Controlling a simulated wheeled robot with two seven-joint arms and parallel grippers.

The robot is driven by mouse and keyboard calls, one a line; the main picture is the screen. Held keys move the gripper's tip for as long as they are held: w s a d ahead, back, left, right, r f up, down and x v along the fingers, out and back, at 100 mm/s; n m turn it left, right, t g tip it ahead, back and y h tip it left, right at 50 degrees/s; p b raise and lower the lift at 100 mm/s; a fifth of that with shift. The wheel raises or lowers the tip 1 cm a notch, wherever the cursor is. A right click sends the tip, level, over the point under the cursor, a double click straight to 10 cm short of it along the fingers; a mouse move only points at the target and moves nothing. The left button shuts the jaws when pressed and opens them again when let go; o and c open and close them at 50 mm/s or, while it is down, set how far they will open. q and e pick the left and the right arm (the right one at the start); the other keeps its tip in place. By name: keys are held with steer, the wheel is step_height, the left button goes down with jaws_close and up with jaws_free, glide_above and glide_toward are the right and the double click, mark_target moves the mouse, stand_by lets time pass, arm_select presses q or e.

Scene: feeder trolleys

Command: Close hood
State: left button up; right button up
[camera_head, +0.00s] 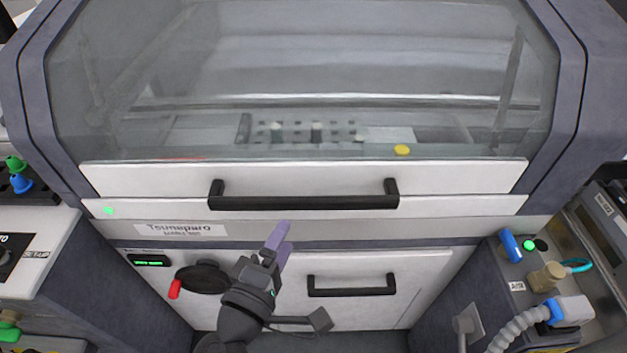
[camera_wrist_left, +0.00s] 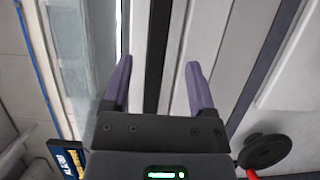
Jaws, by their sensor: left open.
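The hood (camera_head: 300,80) is a large clear cover with a white lower frame on the machine. Its lower edge lies along the white front panel, and I see no clear gap there. A black bar handle (camera_head: 305,203) runs across the hood's front. My left gripper (camera_head: 280,234) is open and empty, just below the handle in the head view, with purple fingers pointing up. In the left wrist view the gripper (camera_wrist_left: 159,72) has a dark bar (camera_wrist_left: 157,50) showing between its fingers. Whether they touch it I cannot tell. My right gripper is not in view.
A lower drawer with a black handle (camera_head: 352,287) is under the hood. A red-handled black knob (camera_head: 202,278) sits left of my gripper. Side units stand at left (camera_head: 75,270) and right (camera_head: 455,290), the right one with a grey hose (camera_head: 520,326).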

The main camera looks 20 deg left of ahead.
mark_target(301, 207)
arm_select(q)
steer(key=w, duration=0.5)
steer(key=w+d, duration=0.1)
steer(key=w, duration=0.2)
steer(key=shift+w+r+p, duration=0.1)
steer(key=shift+w+p, duration=0.1)
steer(key=shift+p, duration=0.2)
jaws_close()
stand_by(0.8)
